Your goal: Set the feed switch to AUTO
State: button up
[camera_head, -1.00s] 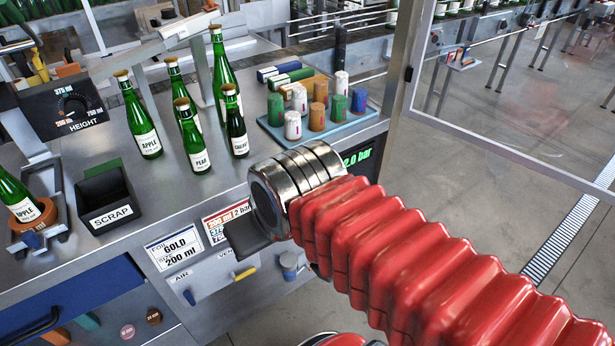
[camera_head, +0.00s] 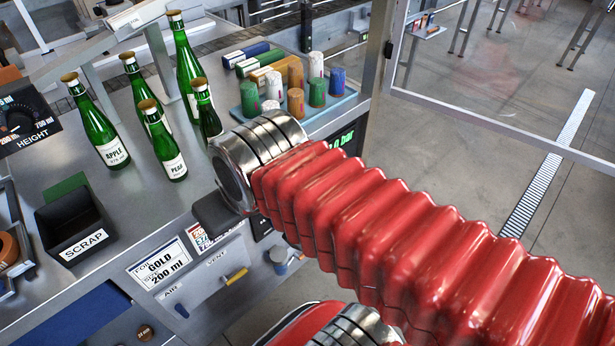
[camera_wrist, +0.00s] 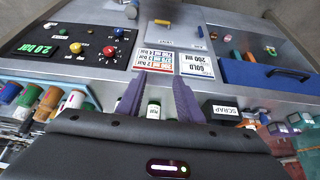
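A dark control panel (camera_wrist: 85,45) is at the upper left of the wrist view. It has a green 2.0 bar display (camera_wrist: 38,48), a red knob (camera_wrist: 109,51), a yellow button (camera_wrist: 76,48) and small controls near its edge. I cannot read which is the feed switch or where it points. In the head view my arm hides most of the panel; only part of the green display (camera_head: 345,139) shows. My gripper (camera_wrist: 160,78) is open, its two purple fingers apart and empty, beside the panel over the counter. The head view hides its fingers.
Green bottles (camera_head: 100,125) stand on the counter left of my arm. A blue tray (camera_head: 335,112) of coloured capsules lies behind it. A scrap bin (camera_head: 70,225) is at the left. A glass guard (camera_head: 480,70) stands at the right.

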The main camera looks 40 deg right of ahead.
jog(key=o, duration=0.3)
jog(key=shift+f, duration=0.3)
jog(key=shift+o, duration=0.5)
notch_tip(320, 180, down, 10)
jog(key=d+m+g+y, duration=0.1)
jog(key=m+g+y, duration=0.3)
jog(key=m, duration=0.3)
jog(key=shift+w+d+r+m+g+y, duration=0.2)
jog(key=shift+w+m+g+y, duration=0.15)
jog(key=shift+y, duration=0.35)
jog(key=w+d+f+m+t+y, duration=0.1)
jog(key=w+d+f+m+t, duration=0.1)
jog(key=d+f+m+t, duration=0.3)
jog(key=w+d+f+m+t+y, duration=0.1)
jog(key=w+d+m+t+y, duration=0.15)
jog(key=d+m, duration=0.45)
jog(key=w+d+f+m+t+y, duration=0.1)
jog(key=w+d+f+m+t, duration=0.2)
jog(key=d+m+t, duration=0.25)
jog(key=s+d+f+m+t+h, duration=0.2)
jog(key=d+f+m+h, duration=0.2)
jog(key=d, duration=0.3)
jog(key=s+d+f+m+t+h, duration=0.2)
jog(key=s+d+f+m+h, duration=0.1)
jog(key=d+m+h, duration=0.2)
jog(key=shift+s+d+f+m, duration=0.35)
jog(key=shift+d+f+m, duration=0.05)
jog(key=shift+d+m, duration=0.45)
jog(key=shift+w+h, duration=0.15)
jog(key=shift+h, duration=0.1)
